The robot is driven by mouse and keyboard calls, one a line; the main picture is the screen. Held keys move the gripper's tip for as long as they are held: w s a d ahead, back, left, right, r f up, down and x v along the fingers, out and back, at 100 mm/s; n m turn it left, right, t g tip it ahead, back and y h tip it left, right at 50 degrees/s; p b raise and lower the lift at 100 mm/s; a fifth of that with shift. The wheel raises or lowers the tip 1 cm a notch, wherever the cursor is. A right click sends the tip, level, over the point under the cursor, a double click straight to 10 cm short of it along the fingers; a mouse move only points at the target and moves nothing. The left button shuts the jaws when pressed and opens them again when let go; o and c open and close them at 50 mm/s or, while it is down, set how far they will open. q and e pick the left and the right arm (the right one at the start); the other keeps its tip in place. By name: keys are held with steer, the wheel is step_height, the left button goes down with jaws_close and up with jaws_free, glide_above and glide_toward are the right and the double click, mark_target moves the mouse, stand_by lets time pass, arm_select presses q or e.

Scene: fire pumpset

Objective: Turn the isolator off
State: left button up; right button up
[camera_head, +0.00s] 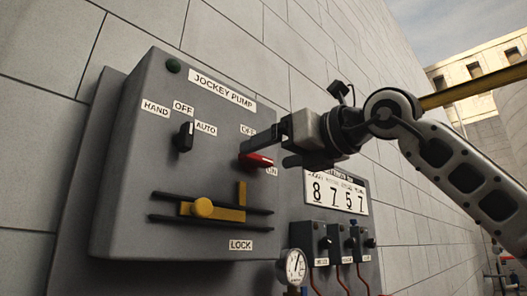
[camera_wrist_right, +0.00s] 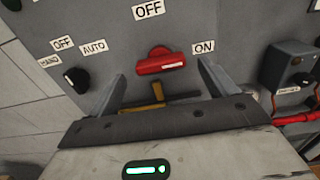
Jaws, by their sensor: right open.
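The isolator is a red handle (camera_head: 257,160) on the front of the grey jockey pump panel (camera_head: 130,150). In the right wrist view the red handle (camera_wrist_right: 160,62) lies roughly across, between the OFF label (camera_wrist_right: 149,10) above it and the ON label (camera_wrist_right: 203,47) at its right. Its right end points toward ON. My right gripper (camera_head: 264,147) is at the handle in the head view, coming from the right. In the wrist view its two fingers (camera_wrist_right: 160,88) are open, one to each side below the handle, with nothing between them gripped. My left gripper is not in view.
A black HAND-OFF-AUTO selector (camera_head: 184,136) is left of the isolator. A yellow sliding bolt (camera_head: 203,208) sits lower on the panel. A counter (camera_head: 338,193), small switch boxes (camera_head: 318,242) and a gauge (camera_head: 292,267) are at lower right.

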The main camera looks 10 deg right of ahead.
mark_target(262, 159)
steer(key=shift+p+x, duration=0.3)
steer(key=shift+x, duration=1.3)
steer(key=c, duration=1)
